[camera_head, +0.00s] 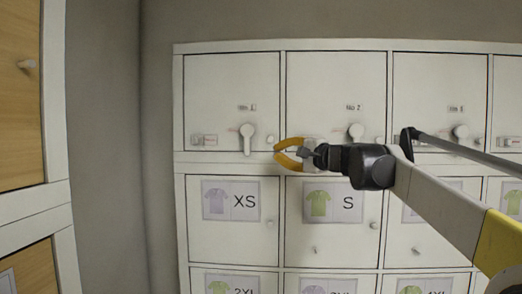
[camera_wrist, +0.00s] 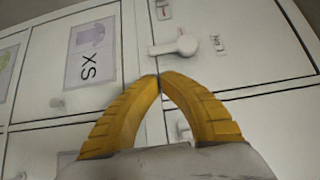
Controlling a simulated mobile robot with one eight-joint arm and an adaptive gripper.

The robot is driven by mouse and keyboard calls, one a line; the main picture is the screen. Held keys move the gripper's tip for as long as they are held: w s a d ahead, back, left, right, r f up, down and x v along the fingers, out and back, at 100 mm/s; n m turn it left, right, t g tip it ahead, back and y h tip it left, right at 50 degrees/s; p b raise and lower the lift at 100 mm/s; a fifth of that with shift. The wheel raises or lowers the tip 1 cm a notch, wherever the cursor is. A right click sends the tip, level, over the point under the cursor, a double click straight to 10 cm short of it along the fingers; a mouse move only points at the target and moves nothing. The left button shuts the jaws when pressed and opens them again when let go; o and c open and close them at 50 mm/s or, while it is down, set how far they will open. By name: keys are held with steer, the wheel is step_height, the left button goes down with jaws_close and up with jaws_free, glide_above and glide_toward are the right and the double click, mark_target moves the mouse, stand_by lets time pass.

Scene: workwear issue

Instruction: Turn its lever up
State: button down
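The No 1 locker door has a white lever (camera_head: 246,132) hanging straight down from its round hub. In the wrist view this lever (camera_wrist: 184,45) lies beyond my fingertips, its handle pointing left. My gripper (camera_head: 276,151) is shut with nothing between its yellow fingertips, which also meet in the wrist view (camera_wrist: 160,77). It is right of and slightly below the No 1 lever, apart from it, near the seam between doors No 1 and No 2. The No 2 lever (camera_head: 356,131) is also white; its handle direction is unclear. The task does not name which lever.
A third lever (camera_head: 460,131) is on the No 3 door, partly near my arm. Below are doors with shirt labels, such as the XS label (camera_head: 230,201) and S label (camera_head: 333,202). A wooden-door cabinet (camera_head: 54,150) stands at the left. Small knobs stick out from the doors.

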mark_target(259, 150)
steer(key=p+x, duration=0.3)
steer(key=x, duration=0.7)
steer(key=shift+d+f+b, duration=0.1)
steer(key=shift+f+b, duration=0.05)
steer(key=shift+b, duration=0.15)
